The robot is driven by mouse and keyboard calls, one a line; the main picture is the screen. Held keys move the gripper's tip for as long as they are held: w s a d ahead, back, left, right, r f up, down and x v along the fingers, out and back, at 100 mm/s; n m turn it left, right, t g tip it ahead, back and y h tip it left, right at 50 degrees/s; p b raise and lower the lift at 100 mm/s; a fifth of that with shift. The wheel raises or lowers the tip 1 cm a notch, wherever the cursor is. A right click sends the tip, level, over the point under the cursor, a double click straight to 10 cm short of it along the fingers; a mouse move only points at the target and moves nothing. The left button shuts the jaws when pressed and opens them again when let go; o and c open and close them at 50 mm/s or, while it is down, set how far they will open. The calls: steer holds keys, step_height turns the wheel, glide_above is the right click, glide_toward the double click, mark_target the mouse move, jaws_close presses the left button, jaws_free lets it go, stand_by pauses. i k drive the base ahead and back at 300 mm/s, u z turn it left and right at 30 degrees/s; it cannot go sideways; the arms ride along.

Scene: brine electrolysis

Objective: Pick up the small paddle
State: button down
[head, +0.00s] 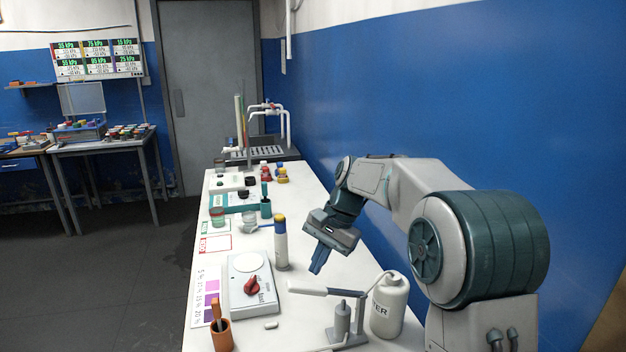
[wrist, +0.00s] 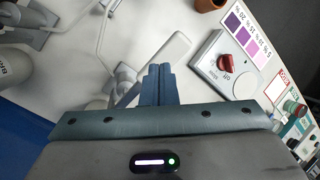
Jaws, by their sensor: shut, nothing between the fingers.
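A white, flat, paddle-shaped piece (head: 307,289) lies level at the end of a grey stand (head: 342,320) on the right side of the bench. It also shows in the wrist view (wrist: 166,52), just beyond my fingertips. I cannot tell whether it is the small paddle or a fixed part of the stand. An orange-handled tool (head: 216,308) stands upright in a terracotta cup (head: 220,335) at the near left; its lower end is hidden. My gripper (head: 316,270) is shut and empty, pointing down above the bench, behind the white piece in the head view.
A white device with a red knob (head: 252,287) lies left of my gripper. A white water bottle (head: 389,305) stands at the right edge. Jars and a purple colour chart (head: 208,292) occupy the bench's left side.

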mark_target(215, 304)
steer(key=k, duration=0.95)
steer(key=z, duration=0.05)
